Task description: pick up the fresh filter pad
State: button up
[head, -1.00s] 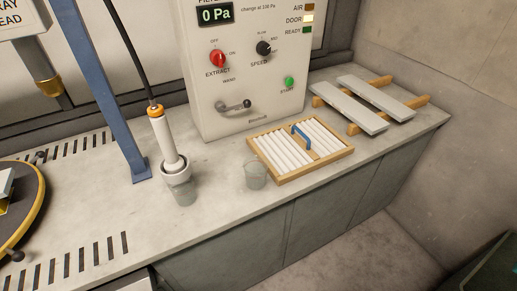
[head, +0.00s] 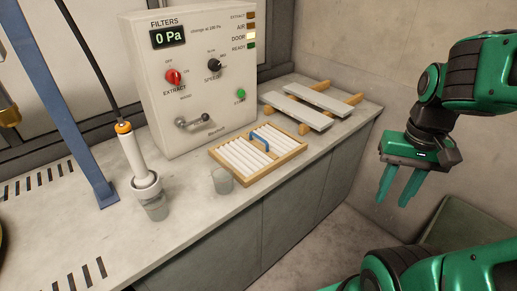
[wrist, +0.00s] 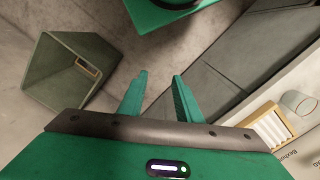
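The filter pad (head: 258,151) lies flat on the counter, in front of the control box. It has white pleats, a pale wooden frame and a blue handle across its middle. Part of it shows at the right edge of the wrist view (wrist: 269,128). My gripper (head: 394,197) is open and empty, fingers pointing down, in the air right of the counter and well apart from the pad. Its two fingers also show in the wrist view (wrist: 160,80) with floor between them.
A glass (head: 222,180) stands close to the pad's left corner. Behind the pad are the control box (head: 195,75) and grey slabs on wooden bars (head: 305,108). An open bin (wrist: 52,90) on the floor holds a small framed piece (wrist: 88,66).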

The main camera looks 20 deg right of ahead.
aim_at(254, 153)
jog(key=u, duration=0.7)
jog(key=k, duration=1.3)
jog(key=z, duration=0.5)
jog(key=i, duration=1)
jog(key=u, duration=0.05)
